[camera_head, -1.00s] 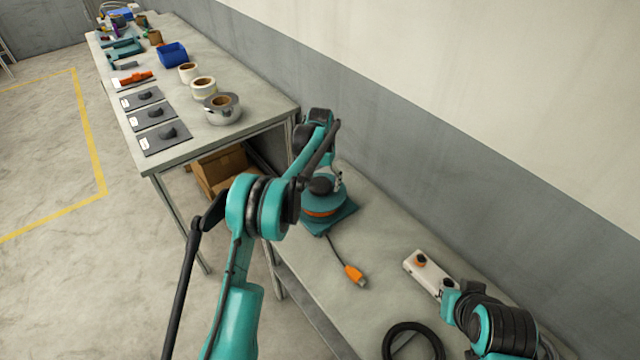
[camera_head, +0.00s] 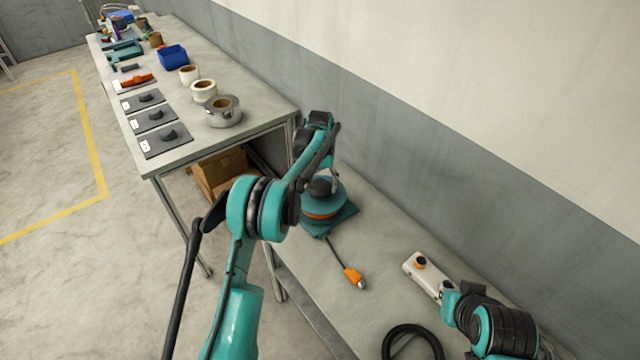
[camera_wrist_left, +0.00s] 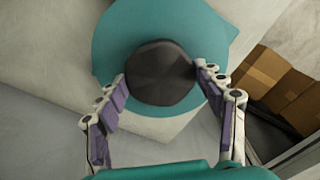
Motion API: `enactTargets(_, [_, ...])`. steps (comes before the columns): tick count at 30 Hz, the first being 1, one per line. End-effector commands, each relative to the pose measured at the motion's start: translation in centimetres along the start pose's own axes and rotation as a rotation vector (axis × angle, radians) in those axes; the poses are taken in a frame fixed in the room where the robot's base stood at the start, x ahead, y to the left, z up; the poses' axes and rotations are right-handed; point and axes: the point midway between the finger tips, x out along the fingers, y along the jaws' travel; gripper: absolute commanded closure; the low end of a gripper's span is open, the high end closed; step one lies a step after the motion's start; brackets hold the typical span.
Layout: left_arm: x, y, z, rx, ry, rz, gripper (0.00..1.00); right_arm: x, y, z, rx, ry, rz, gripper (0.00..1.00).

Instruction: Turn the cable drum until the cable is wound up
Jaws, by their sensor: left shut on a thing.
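The cable drum (camera_head: 325,208) is a teal reel with an orange cable band, on a teal base on the near bench. A short dark cable runs from it to an orange plug (camera_head: 354,277) lying on the bench. My left gripper (camera_head: 326,182) is over the drum, largely hidden by its own arm in the head view. In the left wrist view, its two fingers (camera_wrist_left: 161,85) are shut on the round black knob (camera_wrist_left: 161,72) on top of the teal drum (camera_wrist_left: 125,45).
A black coil (camera_head: 412,336) is at the bench's front edge. The far table (camera_head: 215,145) carries tape rolls, grey plates and a blue bin (camera_head: 172,55). The wall runs along the right.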

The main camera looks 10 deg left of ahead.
Motion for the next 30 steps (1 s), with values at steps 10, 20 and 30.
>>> enactTargets(10, [-0.1,0.0,0.0,-0.315,-0.001,0.000,0.84,-0.9,0.0,-0.6,0.000,0.000,0.000,1.00])
enactTargets(20, [0.0,0.0,0.0,-0.629,-0.001,0.000,0.84,-1.4,0.0,-1.0,0.000,0.000,0.000,1.00])
enactTargets(30, [0.0,0.0,0.0,-0.952,-0.001,0.000,0.84,-1.9,0.0,-1.3,0.000,0.000,0.000,1.00])
